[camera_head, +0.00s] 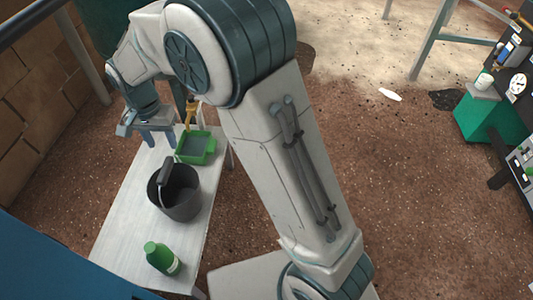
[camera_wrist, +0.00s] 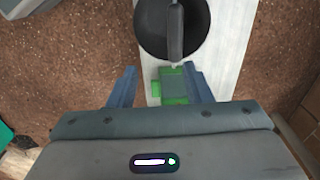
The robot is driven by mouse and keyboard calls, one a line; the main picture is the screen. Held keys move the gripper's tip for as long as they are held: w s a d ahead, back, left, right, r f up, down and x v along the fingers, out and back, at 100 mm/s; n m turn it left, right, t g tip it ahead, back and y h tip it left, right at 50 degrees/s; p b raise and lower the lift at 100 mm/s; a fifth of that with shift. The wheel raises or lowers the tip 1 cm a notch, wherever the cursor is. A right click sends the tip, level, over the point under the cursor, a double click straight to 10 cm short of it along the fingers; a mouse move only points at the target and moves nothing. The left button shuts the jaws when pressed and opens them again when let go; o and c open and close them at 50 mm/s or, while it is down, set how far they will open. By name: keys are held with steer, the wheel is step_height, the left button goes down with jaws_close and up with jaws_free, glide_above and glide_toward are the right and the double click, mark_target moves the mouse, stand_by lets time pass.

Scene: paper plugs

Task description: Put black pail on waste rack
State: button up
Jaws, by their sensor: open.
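The black pail (camera_head: 180,197) stands upright on a narrow white table (camera_head: 122,235), its handle raised over the opening. In the wrist view the pail (camera_wrist: 150,30) is at the top, with the handle (camera_wrist: 175,30) running across it. My gripper (camera_head: 158,138) is above the far end of the table, beyond the pail and apart from it. Its two blue fingers are spread and empty in the wrist view (camera_wrist: 162,86). I cannot make out which thing is the waste rack.
A green tray (camera_head: 196,148) lies on the table behind the pail, below my gripper. A green bottle (camera_head: 161,258) stands at the near end. A brick wall (camera_head: 30,110) is at left. Brown floor is open to the right, with machinery (camera_head: 485,115) at far right.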

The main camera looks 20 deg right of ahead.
steer(key=s+d+r+n, duration=0.2)
steer(key=s+d, duration=0.7)
steer(key=d, duration=0.4)
steer(key=s+d+r+n+t, duration=0.1)
steer(key=s+d+r+n, duration=0.1)
steer(key=s+d, duration=0.7)
steer(key=d, duration=0.4)
steer(key=shift+s+r, duration=0.2)
steer(key=shift+r, duration=0.2)
